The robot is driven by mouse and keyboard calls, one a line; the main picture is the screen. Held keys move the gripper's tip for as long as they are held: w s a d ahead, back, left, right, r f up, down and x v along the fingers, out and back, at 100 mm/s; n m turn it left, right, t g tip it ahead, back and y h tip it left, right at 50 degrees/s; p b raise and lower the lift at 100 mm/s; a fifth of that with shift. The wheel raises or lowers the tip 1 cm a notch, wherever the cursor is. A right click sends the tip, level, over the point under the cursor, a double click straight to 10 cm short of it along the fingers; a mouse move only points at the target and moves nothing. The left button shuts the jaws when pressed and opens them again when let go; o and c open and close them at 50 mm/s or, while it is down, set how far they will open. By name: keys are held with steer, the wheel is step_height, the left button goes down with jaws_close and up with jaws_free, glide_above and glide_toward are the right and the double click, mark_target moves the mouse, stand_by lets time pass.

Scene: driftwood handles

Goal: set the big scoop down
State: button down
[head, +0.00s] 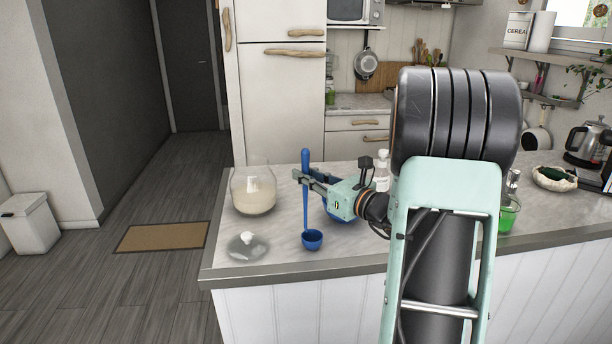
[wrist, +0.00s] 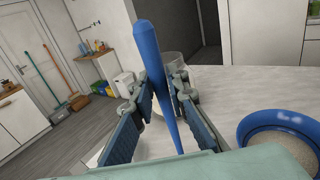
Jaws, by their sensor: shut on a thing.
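The big scoop is blue, with a long handle (head: 305,190) that stands nearly upright and a small round cup (head: 312,240) at its lower end. My gripper (head: 301,177) is shut on the handle in its upper part. In the wrist view the handle (wrist: 149,50) passes between the two finger pads of my gripper (wrist: 165,95), and its lower end is hidden. The cup shows over the front part of the counter (head: 350,252). I cannot tell whether it touches the counter top.
A glass jar (head: 253,192) of pale contents stands left of the scoop, with a clear lid (head: 247,246) in front of it. A blue bowl (wrist: 281,119) of pale grain is partly hidden behind my gripper in the head view. A green-filled glass (head: 508,215) stands to the right.

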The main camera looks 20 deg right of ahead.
steer(key=c, duration=1.9)
jaws_free()
steer(key=shift+f, duration=0.1)
steer(key=shift+r, duration=0.2)
steer(key=b+v, duration=0.1)
steer(key=v, duration=1.1)
